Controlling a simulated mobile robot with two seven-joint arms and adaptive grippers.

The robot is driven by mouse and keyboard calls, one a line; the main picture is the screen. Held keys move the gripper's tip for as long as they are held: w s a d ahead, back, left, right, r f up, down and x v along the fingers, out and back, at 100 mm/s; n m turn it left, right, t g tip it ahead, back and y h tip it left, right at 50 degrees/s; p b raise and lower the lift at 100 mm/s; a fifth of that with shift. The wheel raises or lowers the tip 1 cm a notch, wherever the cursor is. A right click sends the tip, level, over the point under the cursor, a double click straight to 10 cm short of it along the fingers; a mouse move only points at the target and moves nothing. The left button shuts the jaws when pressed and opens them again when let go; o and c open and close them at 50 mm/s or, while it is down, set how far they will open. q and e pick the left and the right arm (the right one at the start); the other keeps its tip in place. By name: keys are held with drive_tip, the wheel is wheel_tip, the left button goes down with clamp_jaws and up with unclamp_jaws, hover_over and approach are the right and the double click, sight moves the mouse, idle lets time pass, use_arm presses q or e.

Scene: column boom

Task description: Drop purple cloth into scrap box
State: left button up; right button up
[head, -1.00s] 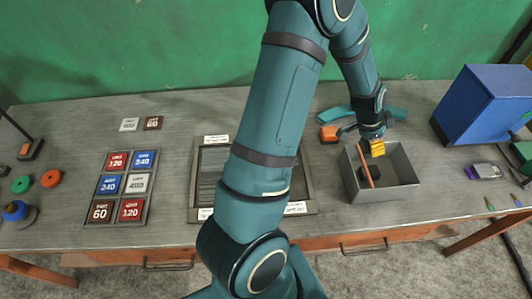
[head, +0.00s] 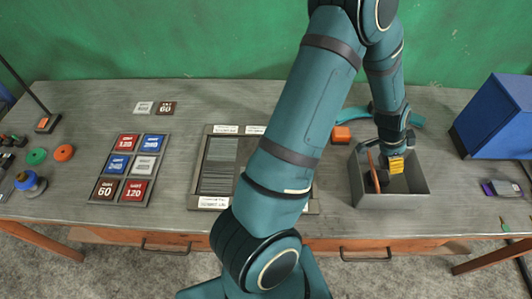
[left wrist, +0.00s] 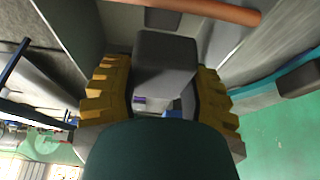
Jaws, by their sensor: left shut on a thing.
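The scrap box (head: 420,200) is the grey open box at the right of the bench. My left gripper (head: 396,165), with yellow fingers, is inside its opening, near the back right. In the left wrist view, the left gripper (left wrist: 165,95) is shut on a dark grey block (left wrist: 165,65) between its fingers. A tiny purple sliver (left wrist: 139,100) shows beside the block; I cannot tell whether it is the purple cloth, which is otherwise hidden. My right gripper is not in view.
An orange stick (head: 373,170) leans in the box. An orange block (head: 341,135) stands behind it. A blue cabinet (head: 497,115) and a grey-and-purple item (head: 502,188) are to the right. A framed tray (head: 217,165) and a rack of labelled squares (head: 130,168) lie left.

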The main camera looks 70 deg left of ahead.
use_arm(q)
drive_tip(key=shift+f, duration=0.45)
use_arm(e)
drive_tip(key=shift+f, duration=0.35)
use_arm(q)
drive_tip(key=o, duration=1.2)
drive_tip(key=shift+r, duration=0.1)
drive_tip(key=v, duration=1.2)
drive_tip(key=shift+s, duration=0.1)
